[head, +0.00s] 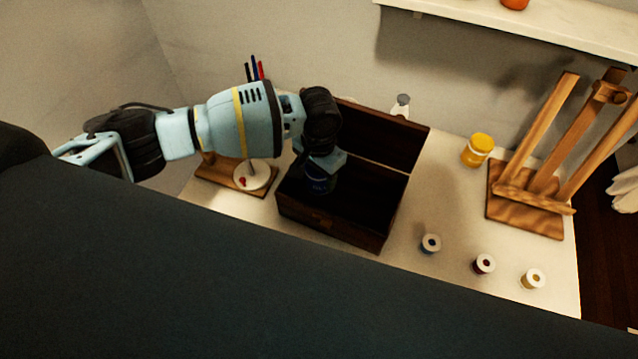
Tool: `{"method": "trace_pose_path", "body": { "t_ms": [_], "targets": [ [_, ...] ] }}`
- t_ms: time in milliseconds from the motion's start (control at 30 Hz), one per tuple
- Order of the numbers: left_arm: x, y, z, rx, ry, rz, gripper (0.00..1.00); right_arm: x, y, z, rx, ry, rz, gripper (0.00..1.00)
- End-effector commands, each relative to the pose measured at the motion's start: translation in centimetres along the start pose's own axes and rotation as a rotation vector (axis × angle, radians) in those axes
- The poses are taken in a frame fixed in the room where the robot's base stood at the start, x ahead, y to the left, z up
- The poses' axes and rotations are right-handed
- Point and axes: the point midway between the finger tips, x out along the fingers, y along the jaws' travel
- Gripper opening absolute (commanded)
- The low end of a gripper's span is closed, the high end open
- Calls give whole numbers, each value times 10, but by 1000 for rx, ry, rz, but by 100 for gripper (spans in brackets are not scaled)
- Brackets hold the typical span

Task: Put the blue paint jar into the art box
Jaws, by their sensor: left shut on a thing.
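The art box (318,224) is a dark wooden chest with its lid raised at the back, standing on the white table. My left gripper (320,172) reaches into the box's opening from above. It is shut on the blue paint jar (318,184), which shows as a dark blue shape just under the gripper, toward the left part of the box. The gripper hides the jar's upper part. The inside is dark, and I cannot tell whether the jar touches the floor of the box. My right gripper is not in view.
A yellow jar (478,150) and a wooden easel (540,165) stand to the right. A round white dish (251,175) is left of the box. A shelf (530,22) overhangs.

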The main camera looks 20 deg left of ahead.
Motion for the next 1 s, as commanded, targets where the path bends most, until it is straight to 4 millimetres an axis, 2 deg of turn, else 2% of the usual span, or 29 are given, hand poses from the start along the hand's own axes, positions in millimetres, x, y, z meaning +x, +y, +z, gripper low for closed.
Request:
{"method": "trace_pose_path", "body": {
  "t_ms": [100,267,733,767,900,1000],
  "targets": [
    [23,0,2,0,-6,0,26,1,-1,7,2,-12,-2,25],
    [42,0,1,1,-5,0,26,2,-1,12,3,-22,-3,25],
    [48,1,1,1,-3,1,26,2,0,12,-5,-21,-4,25],
    [49,1,1,1,-4,1,57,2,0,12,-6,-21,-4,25],
    [48,0,1,1,-3,1,75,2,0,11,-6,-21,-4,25],
    [48,0,1,1,-3,0,77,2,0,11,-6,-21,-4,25]
  ]
}}
